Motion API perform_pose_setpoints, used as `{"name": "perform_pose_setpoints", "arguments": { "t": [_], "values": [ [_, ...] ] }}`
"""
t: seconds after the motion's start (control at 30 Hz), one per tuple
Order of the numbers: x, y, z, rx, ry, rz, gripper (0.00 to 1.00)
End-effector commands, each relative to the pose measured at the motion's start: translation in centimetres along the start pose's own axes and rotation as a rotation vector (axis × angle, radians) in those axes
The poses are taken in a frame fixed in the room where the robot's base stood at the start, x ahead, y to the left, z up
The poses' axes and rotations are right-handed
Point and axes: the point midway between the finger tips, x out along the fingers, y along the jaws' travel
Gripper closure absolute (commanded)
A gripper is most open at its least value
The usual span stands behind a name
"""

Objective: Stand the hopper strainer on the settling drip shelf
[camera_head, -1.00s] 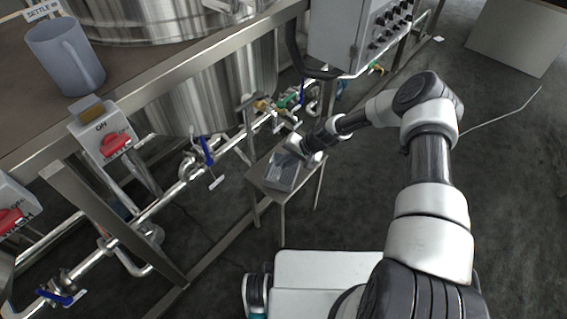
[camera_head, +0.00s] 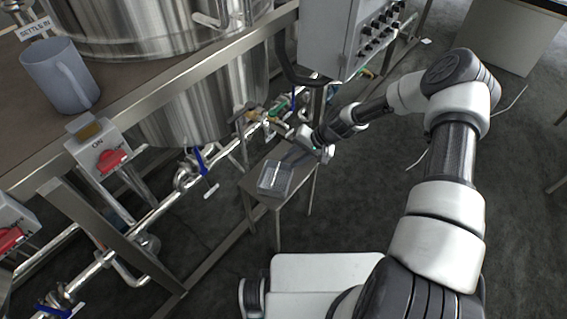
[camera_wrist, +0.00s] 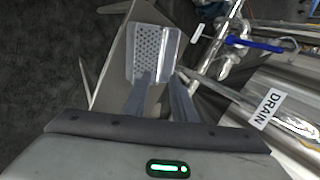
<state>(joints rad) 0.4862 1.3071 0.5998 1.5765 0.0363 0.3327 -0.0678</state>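The hopper strainer (camera_wrist: 152,50) is a grey metal basket with a perforated floor. In the head view the strainer (camera_head: 275,180) is at the near end of a low narrow metal shelf (camera_head: 254,186) and seems to rest on it. The shelf top also shows in the wrist view (camera_wrist: 115,62). No label on this shelf is visible. My gripper (camera_wrist: 164,82) is beside the strainer, with its two fingers apart and a gap between them. The left fingertip overlaps the strainer's near edge in the picture; I cannot tell whether they touch.
Pipes with blue-handled valves (camera_head: 203,163) run left of the shelf under a steel tank bench. A DRAIN label (camera_wrist: 268,107) is right of my gripper in the wrist view. A grey control box (camera_head: 335,40) hangs behind. A jug (camera_head: 55,78) stands on the bench.

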Motion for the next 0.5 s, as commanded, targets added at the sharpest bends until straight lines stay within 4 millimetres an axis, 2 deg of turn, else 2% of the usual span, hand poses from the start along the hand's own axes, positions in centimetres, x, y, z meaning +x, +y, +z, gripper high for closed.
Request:
{"name": "perform_pose_setpoints", "arguments": {
  "t": [0.1,0.37,0.47,0.5],
  "values": [
    [-1.4,0.0,0.0,0.000,0.001,0.000,0.76],
    [-2.9,-0.4,0.0,-0.019,0.000,0.014,0.76],
    [-5.6,-1.3,-0.1,-0.076,0.001,0.060,0.76],
    [-7.2,-1.9,-0.1,-0.107,0.001,0.088,0.76]
  ]
}}
